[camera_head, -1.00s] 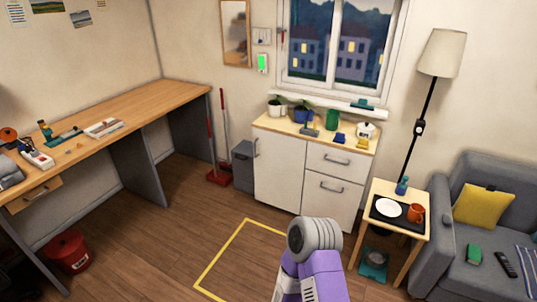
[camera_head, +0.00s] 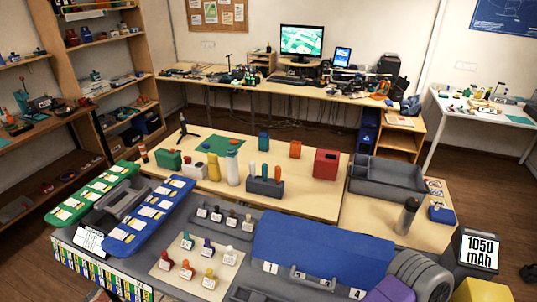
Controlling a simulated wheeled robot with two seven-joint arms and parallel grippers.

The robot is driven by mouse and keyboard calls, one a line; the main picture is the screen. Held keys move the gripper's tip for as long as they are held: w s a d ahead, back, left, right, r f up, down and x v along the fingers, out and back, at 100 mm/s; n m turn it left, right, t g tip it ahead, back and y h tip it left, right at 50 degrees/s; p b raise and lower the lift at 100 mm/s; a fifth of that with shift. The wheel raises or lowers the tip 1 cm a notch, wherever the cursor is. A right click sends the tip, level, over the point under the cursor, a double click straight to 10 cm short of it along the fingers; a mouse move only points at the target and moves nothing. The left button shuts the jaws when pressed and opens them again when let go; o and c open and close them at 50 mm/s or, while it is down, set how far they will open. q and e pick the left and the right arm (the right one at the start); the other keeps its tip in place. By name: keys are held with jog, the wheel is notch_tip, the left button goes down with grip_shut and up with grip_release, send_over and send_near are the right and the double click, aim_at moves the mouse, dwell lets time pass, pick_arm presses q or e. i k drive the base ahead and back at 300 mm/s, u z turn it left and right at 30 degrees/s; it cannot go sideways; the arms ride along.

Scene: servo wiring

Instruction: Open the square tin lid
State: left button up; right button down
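I cannot tell for sure which thing is the square tin. A red box (camera_head: 327,163) stands on the wooden table right of the middle, with a small dark mark on its top. In front, a large blue lid or cover (camera_head: 322,250) with number labels sits on a grey case. Neither gripper is in view. Only a grey and purple part of my arm shows at the bottom right.
The wooden table (camera_head: 310,203) also holds bottles, a grey holder (camera_head: 265,187), a grey tray (camera_head: 388,178) and a dark flask (camera_head: 407,216).

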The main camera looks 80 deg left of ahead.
aim_at(327, 163)
jog(key=u, duration=2.15)
